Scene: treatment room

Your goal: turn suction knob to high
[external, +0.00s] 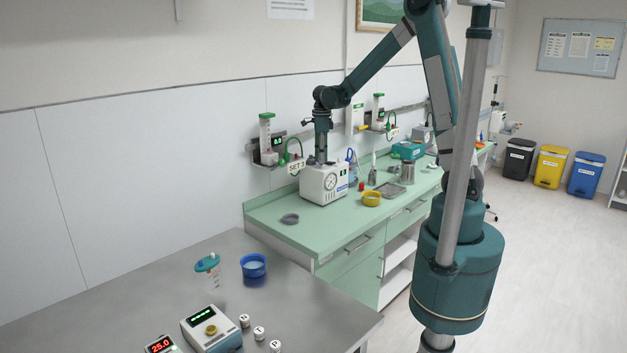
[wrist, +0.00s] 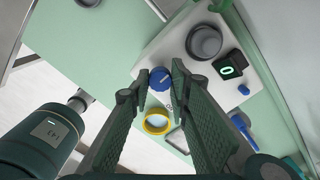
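The white suction unit (external: 323,186) stands on the green counter by the wall, with a round gauge on its front. In the wrist view its white top (wrist: 165,45) lies below my gripper. A blue knob (wrist: 160,79) with a pale pointer line shows between my fingertips in that view. My gripper (wrist: 159,72) is open, with a finger on either side of the knob; I cannot tell whether either finger touches it. In the external view my gripper (external: 321,156) points down at the unit's top, and the knob is hidden there. The marks around the knob are too small to read.
A black display reading 0 (wrist: 230,67) and a grey round fitting (wrist: 205,42) sit near the knob. A yellow bowl (external: 372,199) and a metal tray (external: 390,190) stand to the unit's right. A grey dish (external: 290,218) lies at the counter's left.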

